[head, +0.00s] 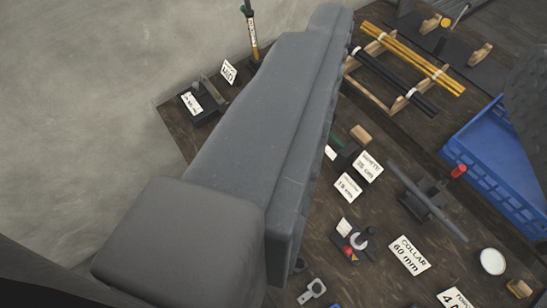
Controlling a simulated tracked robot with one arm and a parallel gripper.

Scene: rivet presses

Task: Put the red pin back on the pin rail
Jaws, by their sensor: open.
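I see no piece that is clearly the red pin. A short red cylinder (458,171) stands at the edge of a black block (428,203) crossed by a long grey bar; I cannot tell if it is the pin or a knob. A smaller red spot (348,251) shows beside a whitish shackle-like part on a dark fixture. I cannot identify the pin rail. My gripper (420,110) is open, high above the bench: a large grey jaw crosses the picture's middle and a dark textured one shows at the right edge. The grey jaw hides much of the bench.
A wooden rack (385,42) holds yellow and black rods at the back. A blue crate (462,157) stands at the right. A "COLLAR 60 mm" card (408,255), a white disc (492,261) and other labelled fixtures sit in front. Bare floor lies left.

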